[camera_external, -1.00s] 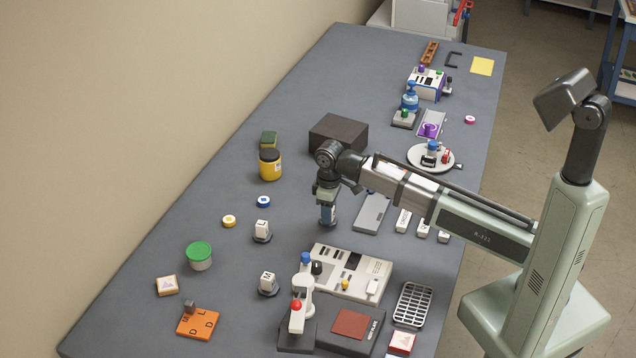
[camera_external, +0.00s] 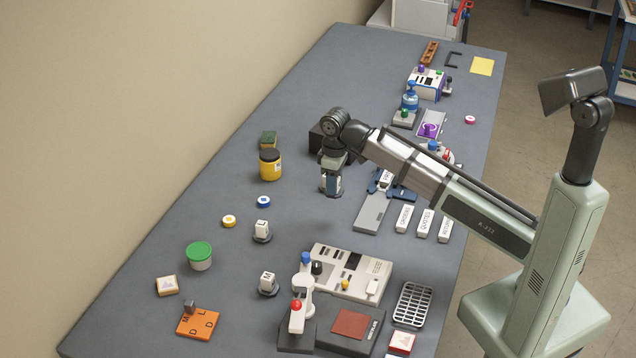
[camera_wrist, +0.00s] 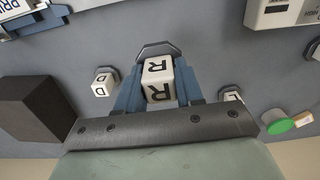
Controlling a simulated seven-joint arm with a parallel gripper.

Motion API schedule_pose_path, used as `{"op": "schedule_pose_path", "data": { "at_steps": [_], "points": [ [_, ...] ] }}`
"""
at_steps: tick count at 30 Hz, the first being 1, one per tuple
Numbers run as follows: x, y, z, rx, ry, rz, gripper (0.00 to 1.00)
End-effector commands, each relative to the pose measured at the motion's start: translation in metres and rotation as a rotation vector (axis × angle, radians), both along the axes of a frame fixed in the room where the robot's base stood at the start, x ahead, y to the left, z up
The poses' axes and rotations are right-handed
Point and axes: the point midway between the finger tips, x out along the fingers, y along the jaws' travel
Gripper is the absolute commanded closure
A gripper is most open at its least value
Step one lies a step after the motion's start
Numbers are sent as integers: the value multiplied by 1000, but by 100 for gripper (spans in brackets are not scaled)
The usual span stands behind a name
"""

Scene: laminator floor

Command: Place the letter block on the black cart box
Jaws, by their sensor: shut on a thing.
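My gripper (camera_external: 331,184) is above the middle of the table. In the wrist view my gripper (camera_wrist: 158,88) is shut on a white letter block (camera_wrist: 157,80) marked R, with a grey angular base, between its blue fingers. In the external view the fingers and arm hide most of that block. The black box (camera_external: 316,138) is just behind my wrist, and my arm covers most of it. It also shows at the left of the wrist view (camera_wrist: 30,108), apart from the held block.
A block marked D (camera_wrist: 103,82) stands near the held one in the wrist view. Blocks marked L (camera_external: 262,230) and M (camera_external: 267,282) stand to the front left. A yellow jar (camera_external: 270,165) is left of the black box. The table's left middle has free room.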

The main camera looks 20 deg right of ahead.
Motion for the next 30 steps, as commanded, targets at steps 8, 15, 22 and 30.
{"op": "schedule_pose_path", "data": {
  "at_steps": [8, 15, 22, 30],
  "points": [
    [57, -63, 9, 4, -7, -125, 100],
    [127, -113, 27, 7, -14, -232, 100],
    [208, -162, 52, 9, -20, -324, 100],
    [298, -180, 84, 7, -16, -283, 100]
  ]
}}
